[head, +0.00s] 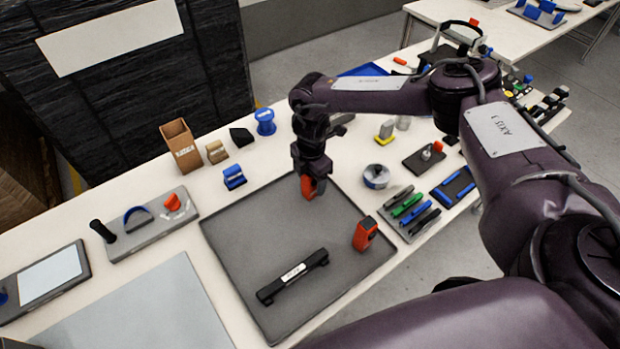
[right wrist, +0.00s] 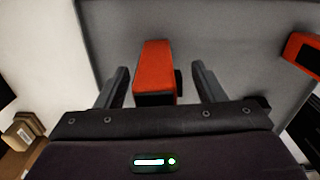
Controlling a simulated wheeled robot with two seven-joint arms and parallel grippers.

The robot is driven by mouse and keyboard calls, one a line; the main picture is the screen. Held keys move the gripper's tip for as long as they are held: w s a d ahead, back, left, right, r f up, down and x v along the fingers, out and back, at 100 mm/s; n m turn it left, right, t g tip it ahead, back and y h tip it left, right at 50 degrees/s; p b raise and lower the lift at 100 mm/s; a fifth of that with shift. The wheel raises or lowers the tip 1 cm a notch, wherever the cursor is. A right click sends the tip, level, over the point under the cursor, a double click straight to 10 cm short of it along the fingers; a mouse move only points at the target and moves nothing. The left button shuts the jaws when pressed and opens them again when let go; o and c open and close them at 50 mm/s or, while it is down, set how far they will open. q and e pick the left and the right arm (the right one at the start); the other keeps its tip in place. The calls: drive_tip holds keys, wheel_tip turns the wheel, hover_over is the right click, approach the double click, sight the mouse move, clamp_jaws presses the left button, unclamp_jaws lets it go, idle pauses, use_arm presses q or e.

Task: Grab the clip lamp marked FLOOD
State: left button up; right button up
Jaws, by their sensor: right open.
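Two orange-and-black blocks that look like clip lamps are on the grey tray (head: 240,235). One orange lamp (head: 308,188) is right under my right gripper (head: 314,184). In the right wrist view this lamp (right wrist: 155,70) lies between the two fingers of my right gripper (right wrist: 160,85), which are open with a gap on each side. The other orange lamp (head: 365,234) stands nearer the tray's right edge and shows at the right of the wrist view (right wrist: 303,54). I cannot read FLOOD on either lamp. My left gripper is out of view.
A black bar with a white label (head: 293,276) lies on the tray's front part. A rack of coloured clips (head: 408,212) and a silver roll (head: 376,176) stand right of the tray. Cardboard boxes (head: 180,145) and blue items (head: 234,177) stand behind. The tray's middle is clear.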

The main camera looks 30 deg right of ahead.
drive_tip(key=shift+f, duration=0.4)
drive_tip(key=shift+c, duration=0.4)
drive_tip(key=c, duration=1.1)
drive_tip(key=shift+r, duration=0.1)
drive_tip(key=shift+c, duration=0.2)
